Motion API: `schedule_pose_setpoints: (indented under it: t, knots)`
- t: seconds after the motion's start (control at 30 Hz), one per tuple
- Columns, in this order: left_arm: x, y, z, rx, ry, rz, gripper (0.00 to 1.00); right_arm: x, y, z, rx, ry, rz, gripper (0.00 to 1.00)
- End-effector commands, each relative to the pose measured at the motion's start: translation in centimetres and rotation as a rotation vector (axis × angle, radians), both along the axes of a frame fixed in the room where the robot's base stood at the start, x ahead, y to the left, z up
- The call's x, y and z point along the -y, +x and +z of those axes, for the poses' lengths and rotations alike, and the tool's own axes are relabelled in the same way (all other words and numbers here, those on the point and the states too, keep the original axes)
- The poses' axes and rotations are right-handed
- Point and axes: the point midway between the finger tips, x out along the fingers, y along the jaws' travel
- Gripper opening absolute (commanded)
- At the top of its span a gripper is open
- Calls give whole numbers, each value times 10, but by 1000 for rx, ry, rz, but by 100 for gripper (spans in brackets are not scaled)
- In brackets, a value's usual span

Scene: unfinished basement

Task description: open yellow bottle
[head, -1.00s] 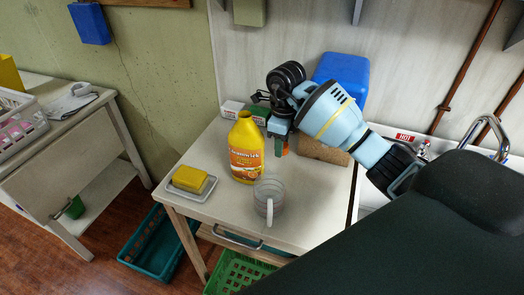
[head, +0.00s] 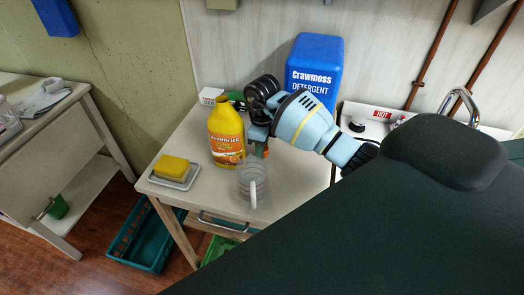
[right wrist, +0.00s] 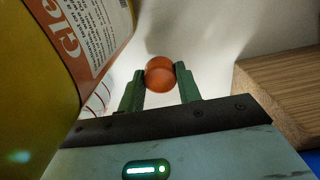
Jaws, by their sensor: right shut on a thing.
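The yellow bottle (head: 226,143) with an orange label stands upright on the small table. No cap shows on its neck in the head view. It fills the left of the right wrist view (right wrist: 62,70). My right gripper (head: 262,150) is beside the bottle, on its right side. In the right wrist view, my right gripper (right wrist: 160,80) is shut on a round orange-red cap (right wrist: 160,73), held between its green fingertips and apart from the bottle's body. My left gripper is not in view.
A clear mug (head: 251,182) stands in front of the bottle. A yellow sponge on a white dish (head: 184,181) is to the left. A blue detergent container (head: 314,75) stands behind my right arm. A wooden block (right wrist: 280,100) is right of my fingers. A sink tap (head: 462,100) is farther right.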

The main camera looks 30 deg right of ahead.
Motion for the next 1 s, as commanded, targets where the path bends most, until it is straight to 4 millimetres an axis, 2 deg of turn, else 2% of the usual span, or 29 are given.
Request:
schedule_pose_setpoints:
  t: [0.17, 0.57, 0.6, 0.73, 1.0]
  knots:
    - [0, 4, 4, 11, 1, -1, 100, -1, 0, -19, 1, 2, 0, 7]
    - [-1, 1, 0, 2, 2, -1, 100, 0, 0, -25, -2, 0, 1, 7]
    - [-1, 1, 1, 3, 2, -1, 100, 0, 0, -25, -1, 0, 1, 38]
    - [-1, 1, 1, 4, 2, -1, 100, 0, 0, -24, -1, 1, 1, 55]
    - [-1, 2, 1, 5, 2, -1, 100, -1, 0, -24, 0, 1, 1, 55]
